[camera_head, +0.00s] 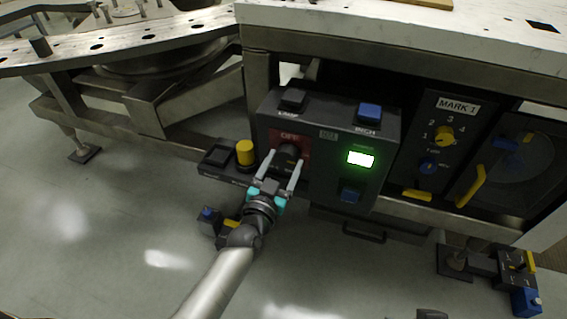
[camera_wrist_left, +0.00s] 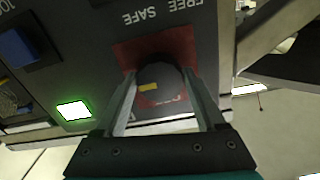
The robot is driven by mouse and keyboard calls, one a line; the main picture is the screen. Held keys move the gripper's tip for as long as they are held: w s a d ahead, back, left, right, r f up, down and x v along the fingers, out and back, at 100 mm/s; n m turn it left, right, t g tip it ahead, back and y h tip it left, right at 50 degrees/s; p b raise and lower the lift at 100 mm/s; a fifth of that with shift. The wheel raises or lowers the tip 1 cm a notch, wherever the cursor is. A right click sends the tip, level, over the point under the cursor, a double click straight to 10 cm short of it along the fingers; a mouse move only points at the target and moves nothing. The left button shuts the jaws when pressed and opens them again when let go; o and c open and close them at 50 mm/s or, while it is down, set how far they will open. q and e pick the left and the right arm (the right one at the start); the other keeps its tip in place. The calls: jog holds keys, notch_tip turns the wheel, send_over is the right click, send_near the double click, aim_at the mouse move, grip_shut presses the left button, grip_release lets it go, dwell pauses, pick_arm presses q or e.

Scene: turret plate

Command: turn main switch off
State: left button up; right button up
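The main switch is a dark round knob (camera_head: 289,155) on a red plate (camera_head: 291,136) marked OFF, on the left of a dark control box. In the left wrist view the knob (camera_wrist_left: 160,82) shows a short yellow mark left of its middle. My left gripper (camera_head: 284,164) is at the knob, with one finger on each side of it. In the wrist view the fingers (camera_wrist_left: 160,88) flank the knob closely; I cannot tell whether they touch it. A lit green-edged lamp (camera_head: 361,159) is on the same box, right of the switch. My right gripper is not in view.
A MARK 1 panel (camera_head: 437,140) stands at right. The floor in front is mostly clear.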

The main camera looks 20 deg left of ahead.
pick_arm(q)
jog(key=c, duration=0.8)
